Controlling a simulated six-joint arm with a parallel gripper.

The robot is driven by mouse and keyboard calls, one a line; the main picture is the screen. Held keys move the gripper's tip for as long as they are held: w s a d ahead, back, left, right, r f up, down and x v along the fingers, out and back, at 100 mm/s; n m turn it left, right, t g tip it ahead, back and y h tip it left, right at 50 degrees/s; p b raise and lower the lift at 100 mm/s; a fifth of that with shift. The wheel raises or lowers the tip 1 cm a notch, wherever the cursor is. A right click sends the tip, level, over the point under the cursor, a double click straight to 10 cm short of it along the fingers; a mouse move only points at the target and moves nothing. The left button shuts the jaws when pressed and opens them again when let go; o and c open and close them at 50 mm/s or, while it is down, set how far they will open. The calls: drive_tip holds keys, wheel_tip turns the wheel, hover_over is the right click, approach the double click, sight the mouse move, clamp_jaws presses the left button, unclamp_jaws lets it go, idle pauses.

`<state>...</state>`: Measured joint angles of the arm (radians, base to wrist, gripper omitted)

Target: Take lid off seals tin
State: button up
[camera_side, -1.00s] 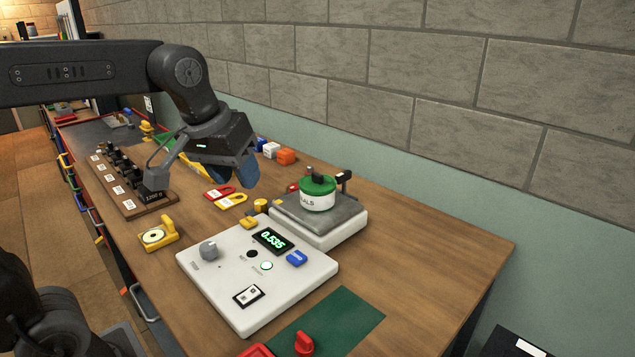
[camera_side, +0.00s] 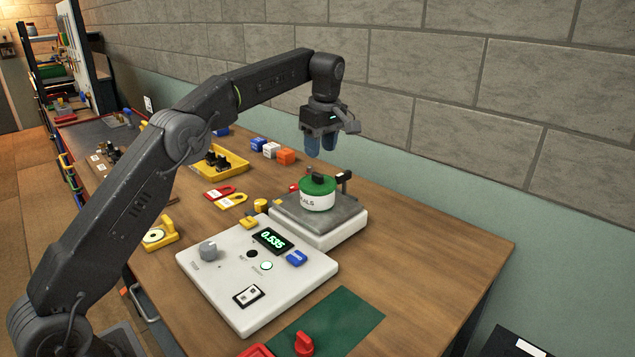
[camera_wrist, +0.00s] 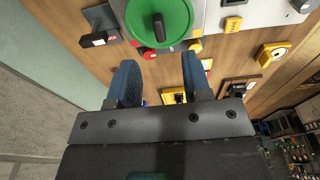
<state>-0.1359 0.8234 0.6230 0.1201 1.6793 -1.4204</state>
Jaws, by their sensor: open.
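The seals tin (camera_side: 317,200) is a white round tin with dark lettering, standing upright on the grey pan of the scale (camera_side: 345,225). Its green lid (camera_side: 317,185) with a dark knob on top is on the tin. In the wrist view the lid (camera_wrist: 174,22) shows from above at the top edge, its dark bar knob in the middle. My gripper (camera_side: 321,146) hangs above and slightly behind the tin with blue fingers pointing down, open and empty. In the wrist view both blue fingers (camera_wrist: 160,75) are apart, with the lid beyond their tips.
A white control box (camera_side: 222,280) with a green display reading 0.535 stands in front of the scale. White and orange blocks (camera_side: 286,156), a yellow tray (camera_side: 235,160) and red and yellow tags (camera_side: 231,201) lie to the left. A green mat (camera_side: 345,320) lies in front; the table at right is clear.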

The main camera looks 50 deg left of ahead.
sight(318, 174)
drive_tip(key=f, duration=0.5)
drive_tip(key=a+f, duration=0.1)
drive_tip(key=f, duration=0.1)
drive_tip(key=shift+f, duration=0.15)
clamp_jaws()
idle(0.3)
